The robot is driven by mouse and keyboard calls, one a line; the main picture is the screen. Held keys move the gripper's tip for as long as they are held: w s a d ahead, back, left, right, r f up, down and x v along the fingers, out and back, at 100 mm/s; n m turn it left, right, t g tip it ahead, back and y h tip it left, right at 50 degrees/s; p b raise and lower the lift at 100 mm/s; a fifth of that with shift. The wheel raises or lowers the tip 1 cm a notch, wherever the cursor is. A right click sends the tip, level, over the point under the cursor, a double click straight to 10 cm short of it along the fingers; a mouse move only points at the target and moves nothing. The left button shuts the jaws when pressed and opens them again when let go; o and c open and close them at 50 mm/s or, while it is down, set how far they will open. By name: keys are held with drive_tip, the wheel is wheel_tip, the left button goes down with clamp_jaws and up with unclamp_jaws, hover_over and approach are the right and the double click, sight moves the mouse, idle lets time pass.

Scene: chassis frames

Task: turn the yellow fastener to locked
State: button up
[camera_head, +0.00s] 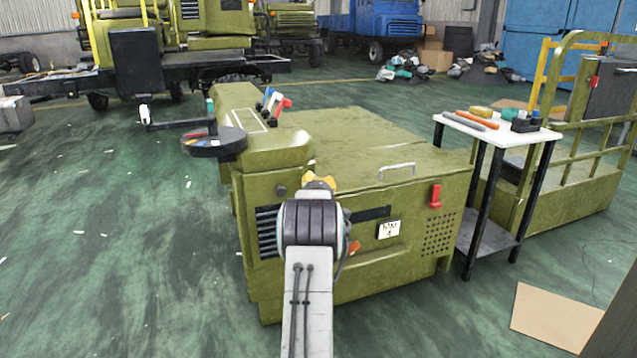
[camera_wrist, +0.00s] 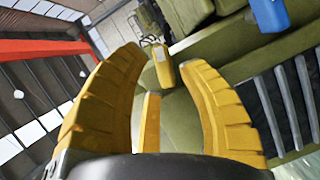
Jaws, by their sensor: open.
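The yellow fastener (camera_wrist: 162,66) shows in the wrist view as a small upright yellow block with a pale face, against the olive chassis. My gripper (camera_wrist: 160,56) has its yellow fingers spread, and the fastener appears between their tips. I cannot tell whether any finger touches it. A narrow yellow piece low between the fingers looks like part of my gripper. In the head view my gripper (camera_head: 319,181) is at the upper front of the olive chassis (camera_head: 400,255). My wrist hides most of the gripper there, and I cannot make out the yellow fastener.
A blue part (camera_wrist: 270,16) is near the right fingertip in the wrist view, with vent slats (camera_wrist: 286,100) below it. A red handle (camera_head: 435,196) is on the chassis front. A tool table (camera_head: 512,138) stands to the right. The floor (camera_head: 110,240) at left is mostly clear.

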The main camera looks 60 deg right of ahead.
drive_tip(key=shift+x, duration=1.45)
drive_tip(key=shift+o, duration=0.3)
clamp_jaws()
